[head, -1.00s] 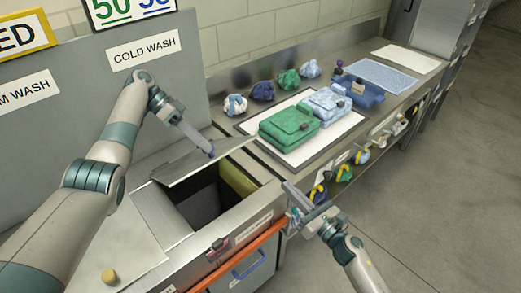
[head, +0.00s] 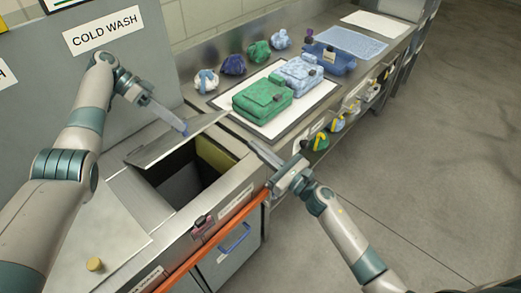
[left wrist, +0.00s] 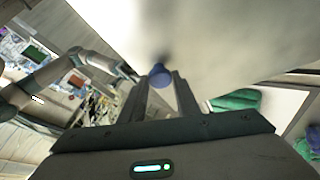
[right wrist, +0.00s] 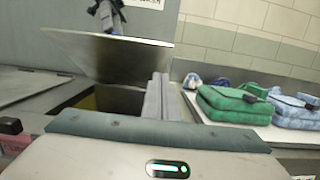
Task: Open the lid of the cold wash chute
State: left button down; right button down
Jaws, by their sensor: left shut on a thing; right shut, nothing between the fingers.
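The cold wash chute lid (head: 165,145) is a grey metal plate. It stands tilted up above the dark chute opening (head: 185,178), partly raised. My left gripper (head: 182,128) is shut on the lid's blue knob (left wrist: 160,75), and the lid's pale surface (left wrist: 215,35) fills the top of the left wrist view. My right gripper (head: 256,147) is shut and empty, just right of the opening. In the right wrist view its closed fingers (right wrist: 158,95) stand in front of the raised lid (right wrist: 115,52). The "COLD WASH" sign (head: 103,31) is on the panel behind.
A green bag (head: 262,98) and a light blue bag (head: 303,75) lie on a white mat on the counter to the right. Several small bundles sit behind them. A neighbouring lid with a yellow knob (head: 95,264) is shut. An orange rail (head: 215,240) runs along the front.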

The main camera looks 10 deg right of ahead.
jog(key=w+a+r, duration=0.4)
jog(key=w+a, duration=0.1)
jog(key=w, duration=0.2)
jog(key=shift+w+a+r, duration=0.2)
jog(key=shift+w+a, duration=0.1)
pick_arm(q)
jog(key=shift+s, duration=0.1)
jog(key=shift+s+d+f, duration=0.1)
jog(key=shift+d+f, duration=0.05)
jog(key=shift+f, duration=0.05)
pick_arm(e)
jog(key=shift+w+a+r, duration=0.2)
jog(key=shift+w+r, duration=0.1)
jog(key=shift+r, duration=0.3)
jog(key=shift+w+a+r, duration=0.15)
jog(key=shift+w+r, duration=0.1)
jog(key=shift+r, duration=0.35)
pick_arm(q)
jog(key=c, duration=1.4)
grip_release()
jog(key=shift+o, duration=0.2)
